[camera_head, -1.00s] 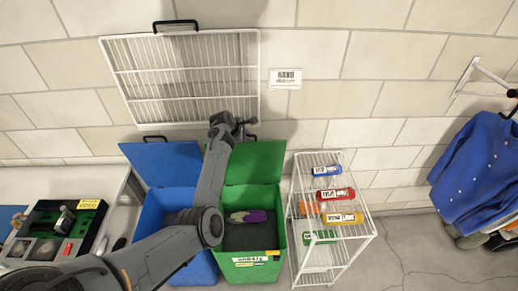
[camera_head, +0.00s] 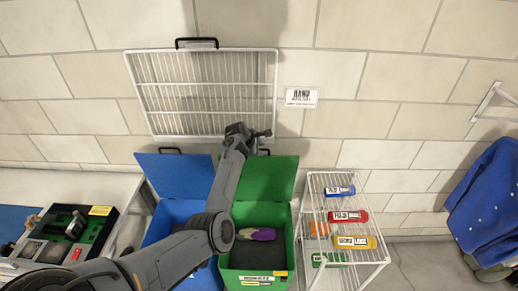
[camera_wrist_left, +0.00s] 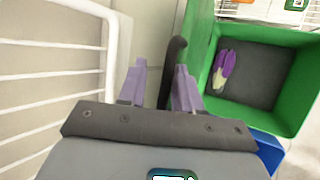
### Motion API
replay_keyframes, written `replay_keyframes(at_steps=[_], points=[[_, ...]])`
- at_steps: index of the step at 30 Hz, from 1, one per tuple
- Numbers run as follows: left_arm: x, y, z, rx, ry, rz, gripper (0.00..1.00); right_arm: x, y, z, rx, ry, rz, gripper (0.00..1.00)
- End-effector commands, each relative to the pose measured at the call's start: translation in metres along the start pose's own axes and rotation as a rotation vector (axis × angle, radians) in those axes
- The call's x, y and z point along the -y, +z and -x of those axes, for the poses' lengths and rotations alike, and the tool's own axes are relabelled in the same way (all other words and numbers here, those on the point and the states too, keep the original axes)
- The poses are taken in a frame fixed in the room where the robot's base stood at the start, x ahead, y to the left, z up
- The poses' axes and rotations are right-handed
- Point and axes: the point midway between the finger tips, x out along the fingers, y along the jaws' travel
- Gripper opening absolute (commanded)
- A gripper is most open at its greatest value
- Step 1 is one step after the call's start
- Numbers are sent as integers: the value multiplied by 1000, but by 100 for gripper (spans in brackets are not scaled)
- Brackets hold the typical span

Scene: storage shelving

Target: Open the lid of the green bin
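The green bin (camera_head: 290,250) stands in the middle of the head view, with a white label on its front. Its green lid (camera_head: 272,180) is raised and tilted back toward the wall, so the inside shows. A dark lid handle (camera_wrist_left: 177,50) appears between the fingers of my left gripper (camera_wrist_left: 160,70) in the left wrist view. The fingers are apart, and I cannot tell whether they touch the handle. In the head view the left gripper (camera_head: 249,133) is at the lid's top edge. A purple and pale item (camera_wrist_left: 223,70) lies in the bin. My right gripper is out of view.
A blue bin (camera_head: 160,222) with a raised lid stands to the left, partly behind my arm. A white wire rack (camera_head: 382,262) with several coloured bottles stands to the right. A white wire grid (camera_head: 160,90) is on the wall behind.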

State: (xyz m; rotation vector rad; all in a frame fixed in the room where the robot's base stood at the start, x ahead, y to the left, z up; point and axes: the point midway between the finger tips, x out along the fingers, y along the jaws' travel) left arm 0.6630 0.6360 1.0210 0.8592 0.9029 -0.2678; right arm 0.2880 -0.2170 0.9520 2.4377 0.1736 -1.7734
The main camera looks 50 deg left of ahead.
Motion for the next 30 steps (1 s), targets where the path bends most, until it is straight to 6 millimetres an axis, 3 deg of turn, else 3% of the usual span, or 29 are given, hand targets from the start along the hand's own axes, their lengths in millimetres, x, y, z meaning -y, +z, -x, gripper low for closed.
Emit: replay_keyframes(at_steps=[5,11,30], points=[[6,-1,-4,-1,-12,2,38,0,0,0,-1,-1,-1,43],[6,-2,5,-2,-11,2,38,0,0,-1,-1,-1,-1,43],[-1,-1,96,-2,1,0,38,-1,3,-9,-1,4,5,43]])
